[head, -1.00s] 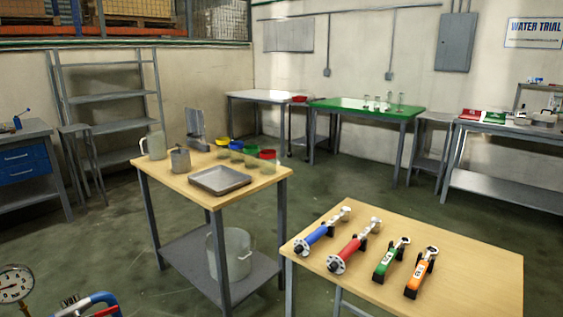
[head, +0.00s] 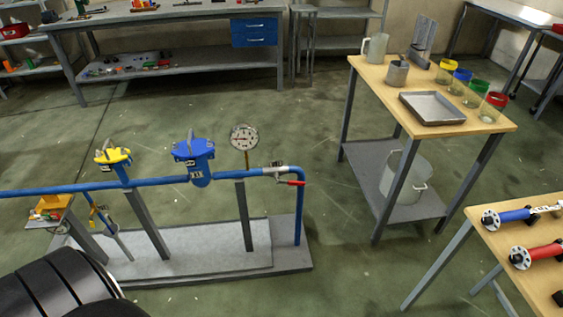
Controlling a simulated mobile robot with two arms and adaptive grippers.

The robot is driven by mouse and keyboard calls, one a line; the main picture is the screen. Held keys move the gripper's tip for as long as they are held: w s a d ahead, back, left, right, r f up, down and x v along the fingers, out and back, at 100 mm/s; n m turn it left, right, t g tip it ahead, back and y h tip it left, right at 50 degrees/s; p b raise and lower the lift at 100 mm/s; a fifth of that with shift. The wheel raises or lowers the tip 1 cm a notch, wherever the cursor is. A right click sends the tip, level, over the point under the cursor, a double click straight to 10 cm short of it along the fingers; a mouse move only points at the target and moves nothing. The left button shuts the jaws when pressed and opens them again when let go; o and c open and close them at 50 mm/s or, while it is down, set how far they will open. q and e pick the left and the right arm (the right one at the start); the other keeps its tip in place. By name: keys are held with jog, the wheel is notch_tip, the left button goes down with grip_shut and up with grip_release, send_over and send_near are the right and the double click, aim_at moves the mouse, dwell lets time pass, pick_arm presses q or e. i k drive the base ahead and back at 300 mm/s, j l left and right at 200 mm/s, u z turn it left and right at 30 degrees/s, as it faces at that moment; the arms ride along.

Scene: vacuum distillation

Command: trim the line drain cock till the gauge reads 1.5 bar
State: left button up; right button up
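A blue pipe line (head: 150,182) runs across the left and middle of the head view. A round white gauge (head: 244,137) stands on a short brass stem above it; its needle and figures are too small to read. A valve with a red lever (head: 291,183) sits at the line's right end, just before the pipe bends down. I cannot tell which is the drain cock. Neither gripper is in view; a black part of my own body fills the lower left corner.
The line stands on a grey plinth (head: 290,261) with a blue-capped housing (head: 193,150). A wooden table (head: 369,75) with jugs, a tray (head: 432,108) and several jars stands right. The floor between is clear.

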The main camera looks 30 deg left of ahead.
aim_at(90, 221)
jog(key=i+j+u, duration=0.1)
jog(key=u, duration=0.3)
jog(key=i+j+u, duration=0.15)
jog(key=u, duration=0.3)
